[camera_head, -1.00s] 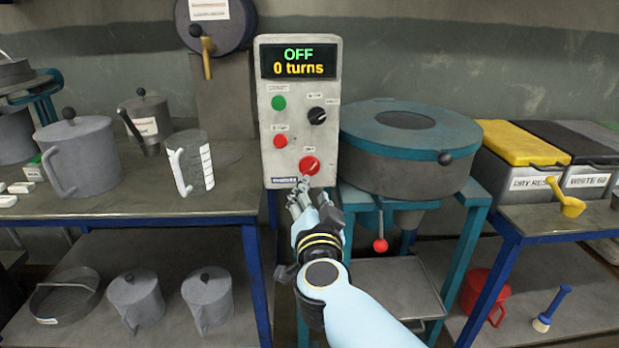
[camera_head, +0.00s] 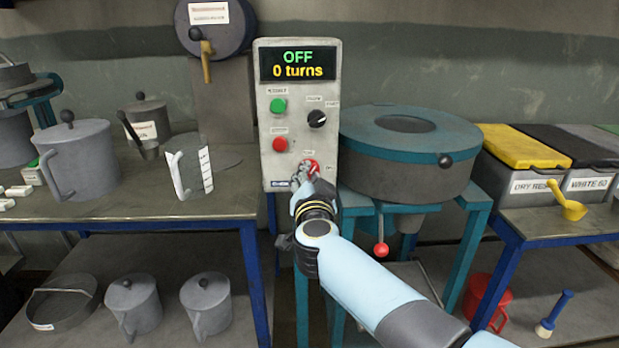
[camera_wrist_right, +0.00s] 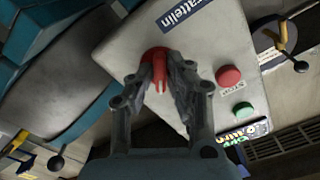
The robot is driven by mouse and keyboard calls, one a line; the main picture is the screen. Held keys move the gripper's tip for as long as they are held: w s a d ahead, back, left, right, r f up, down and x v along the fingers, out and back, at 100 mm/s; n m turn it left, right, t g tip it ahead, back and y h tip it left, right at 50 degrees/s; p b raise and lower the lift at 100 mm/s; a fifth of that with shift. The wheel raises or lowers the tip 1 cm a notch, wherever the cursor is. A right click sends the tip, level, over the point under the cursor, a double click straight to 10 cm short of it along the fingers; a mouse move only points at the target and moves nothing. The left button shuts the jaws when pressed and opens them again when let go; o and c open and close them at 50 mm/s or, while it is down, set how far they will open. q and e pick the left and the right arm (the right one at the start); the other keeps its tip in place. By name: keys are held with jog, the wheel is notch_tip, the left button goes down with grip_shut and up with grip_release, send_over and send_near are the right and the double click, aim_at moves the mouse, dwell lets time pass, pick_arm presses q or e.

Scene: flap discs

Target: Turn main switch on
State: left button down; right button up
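The control box (camera_head: 297,150) stands upright, and its display (camera_head: 298,64) reads OFF and 0 turns. The red main switch (camera_head: 311,166) is low on the box front, partly hidden by my right gripper (camera_head: 303,176). In the right wrist view the red handle of the main switch (camera_wrist_right: 158,75) lies between the two fingertips of my right gripper (camera_wrist_right: 160,68). The fingers converge on the handle and look closed on its sides. My left gripper is not in view.
Above the main switch are a red button (camera_head: 280,144), a green button (camera_head: 278,106) and a black selector knob (camera_head: 317,118). A round teal-topped machine (camera_head: 400,155) stands close on the right. Grey jugs (camera_head: 80,160) stand on the left bench (camera_head: 120,207).

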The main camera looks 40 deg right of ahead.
grip_shut()
jog(key=shift+m, duration=0.3)
jog(key=shift+m+p, duration=0.55)
jog(key=shift+m, duration=0.35)
jog(key=m, duration=0.2)
jog(key=shift+m+p, duration=0.3)
jog(key=m, duration=0.2)
jog(key=shift+m, duration=2)
jog(key=o, duration=0.5)
grip_release()
